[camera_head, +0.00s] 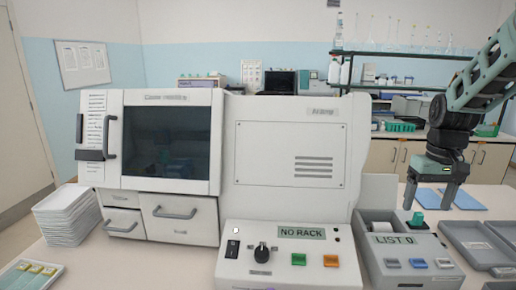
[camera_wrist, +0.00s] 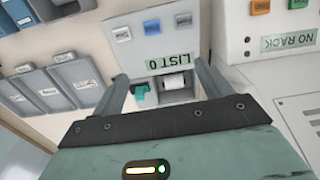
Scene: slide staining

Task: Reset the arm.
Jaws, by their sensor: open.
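My gripper (camera_head: 432,196) hangs from my arm at the right of the head view, fingers pointing down. It is above the back of a small printer-like device labelled "LIST 0" (camera_head: 408,258). In the wrist view the two fingers of my gripper (camera_wrist: 165,82) are spread apart, with the "LIST 0" device (camera_wrist: 148,52) beyond them. A small teal object (camera_wrist: 142,93) shows between the fingers, near the left one; it also shows below the gripper in the head view (camera_head: 417,219). I cannot tell whether it touches a finger. Nothing is visibly held.
A large white staining machine (camera_head: 290,165) with a "NO RACK" panel (camera_head: 300,233) fills the middle. Stacked white trays (camera_head: 68,213) stand at left, a slide tray (camera_head: 30,274) in front. Blue sheets (camera_head: 462,199) and a grey open case (camera_head: 484,241) lie at right. Grey bins (camera_wrist: 75,82) show in the wrist view.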

